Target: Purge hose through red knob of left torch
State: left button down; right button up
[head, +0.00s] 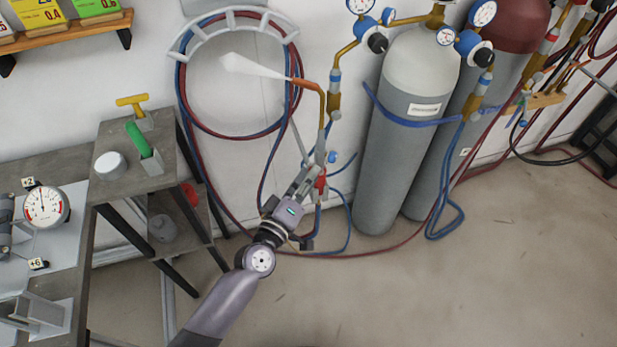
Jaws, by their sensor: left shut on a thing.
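The left torch (334,104) hangs upright by the wall, left of the grey cylinder, its copper-coloured tip (312,87) bent to the left. A white plume (254,67) spreads leftward from the tip. The torch's blue knob (332,157) shows near its lower body, and its red knob (321,184) sits just below that. My left gripper (315,180) reaches up from below and is shut at the red knob, partly hiding it. Hoses (349,228) run down below the torch. My right gripper is out of view.
Two tall gas cylinders (408,140) with gauges stand against the wall on the right. Coiled red and blue hoses (181,100) hang from a wall hanger. A dark shelf stand (112,185) is at left. The floor at lower right is mostly clear.

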pick_arm(q)
jog(key=shift+n, duration=0.7)
jog(key=c, duration=1.4)
grip_release()
jog(key=v, duration=1.2)
